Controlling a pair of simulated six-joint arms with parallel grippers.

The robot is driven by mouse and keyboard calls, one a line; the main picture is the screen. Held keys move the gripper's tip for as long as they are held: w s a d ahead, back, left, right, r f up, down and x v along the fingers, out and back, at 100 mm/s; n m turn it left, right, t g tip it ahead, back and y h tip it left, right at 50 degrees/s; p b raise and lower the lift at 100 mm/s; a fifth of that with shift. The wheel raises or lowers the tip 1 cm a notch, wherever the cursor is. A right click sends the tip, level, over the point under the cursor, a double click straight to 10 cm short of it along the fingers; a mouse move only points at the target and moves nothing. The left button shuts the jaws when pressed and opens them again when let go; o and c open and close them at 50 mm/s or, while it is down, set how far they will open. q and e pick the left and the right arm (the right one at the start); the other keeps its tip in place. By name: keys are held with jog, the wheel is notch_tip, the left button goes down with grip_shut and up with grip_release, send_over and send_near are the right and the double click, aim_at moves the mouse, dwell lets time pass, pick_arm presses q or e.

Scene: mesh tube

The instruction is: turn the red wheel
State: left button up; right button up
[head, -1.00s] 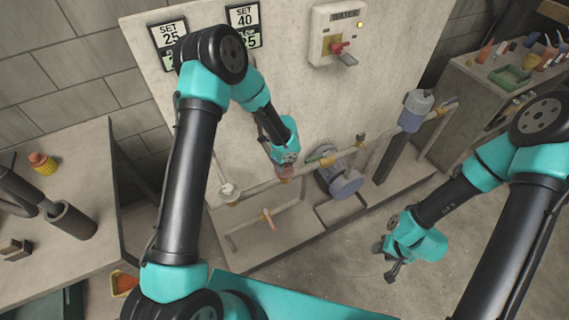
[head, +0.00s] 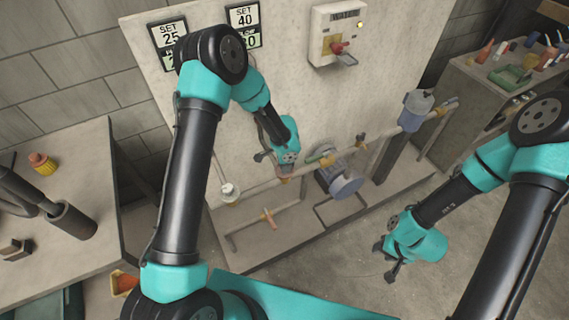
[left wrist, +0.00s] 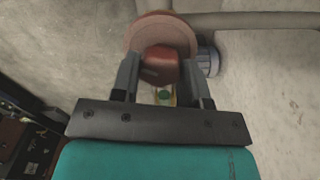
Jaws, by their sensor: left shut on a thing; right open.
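The red wheel (left wrist: 180,38) shows at the top of the left wrist view as a dull red disc with a darker red block-shaped part (left wrist: 160,66) facing me. My left gripper (left wrist: 160,80) is shut on this part, one finger on each side. In the head view my left gripper (head: 283,168) is at the horizontal pipe in front of the panel, and the wheel is mostly hidden by it. My right gripper (head: 388,264) is open and empty, above the floor at right, away from the pipes.
A blue-grey pump (head: 343,180) stands right of the wheel. Two displays (head: 168,38) marked SET 25 and SET 40 (head: 243,24) hang above. A WATER switch box (head: 337,35) is on the panel. Benches stand at left (head: 75,150) and far right. The floor by my right gripper is clear.

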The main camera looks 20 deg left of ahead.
pick_arm(q)
jog(key=n, duration=0.6)
jog(key=shift+n, duration=0.3)
dwell(0.4)
jog(key=o, duration=0.9)
jog(key=shift+o, duration=0.2)
notch_tip(320, 180, up, 17)
jog(key=shift+r, duration=0.2)
jog(key=shift+f, duration=0.1)
